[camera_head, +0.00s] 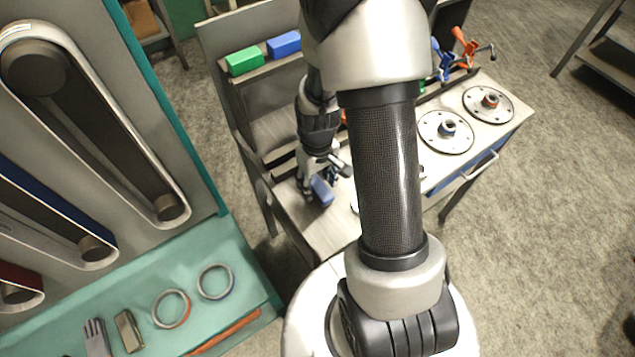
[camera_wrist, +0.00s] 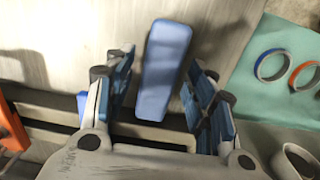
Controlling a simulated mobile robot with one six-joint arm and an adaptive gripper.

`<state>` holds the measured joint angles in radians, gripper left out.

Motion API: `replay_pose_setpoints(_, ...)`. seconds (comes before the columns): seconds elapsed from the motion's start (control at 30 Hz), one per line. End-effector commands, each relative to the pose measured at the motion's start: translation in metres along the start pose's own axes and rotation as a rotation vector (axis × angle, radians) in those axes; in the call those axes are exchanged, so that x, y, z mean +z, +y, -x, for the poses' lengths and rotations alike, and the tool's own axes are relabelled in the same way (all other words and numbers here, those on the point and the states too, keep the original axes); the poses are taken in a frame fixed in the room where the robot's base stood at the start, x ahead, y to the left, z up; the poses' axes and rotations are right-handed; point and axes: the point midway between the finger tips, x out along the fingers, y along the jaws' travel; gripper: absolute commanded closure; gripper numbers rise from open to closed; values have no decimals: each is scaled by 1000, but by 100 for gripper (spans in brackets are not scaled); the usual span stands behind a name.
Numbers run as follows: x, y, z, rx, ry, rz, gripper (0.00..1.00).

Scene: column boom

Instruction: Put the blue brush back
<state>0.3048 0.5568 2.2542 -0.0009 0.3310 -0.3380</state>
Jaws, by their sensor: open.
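A blue oblong block (camera_wrist: 163,70), the only thing near my gripper that could be the blue brush, lies on the grey bench top. No bristles show. It also shows in the head view (camera_head: 322,191), at the bench's near left part. My gripper (camera_wrist: 158,88) is open, with a blue-padded finger on either side of the block's lower end. I see gaps beside the block, and cannot tell any contact. In the head view my gripper (camera_head: 318,178) is just above the block, partly covering it.
A green block (camera_head: 245,61) and another blue block (camera_head: 284,44) sit on the raised shelf behind. Round flanged plates (camera_head: 445,132) and blue and orange clamp-like tools stand at the bench's right. A teal bench (camera_head: 235,255) with rings and hand tools is at left.

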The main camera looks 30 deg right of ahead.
Motion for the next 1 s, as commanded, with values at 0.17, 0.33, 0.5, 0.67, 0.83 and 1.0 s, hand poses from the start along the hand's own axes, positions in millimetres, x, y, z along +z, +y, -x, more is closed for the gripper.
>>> replay_pose_setpoints(0.17, -1, 0, 45, 2, 5, 0, 49)
replay_pose_setpoints(0.33, -1, 0, 79, 1, 4, 0, 49)
replay_pose_setpoints(0.5, 0, 0, 99, 1, 3, 0, 49)
replay_pose_setpoints(0.67, -1, -3, 115, 5, 15, 1, 49)
replay_pose_setpoints(0.83, 4, -21, 163, 22, 76, -1, 49)
replay_pose_setpoints(1.0, 23, -48, 221, 36, 159, -8, 49)
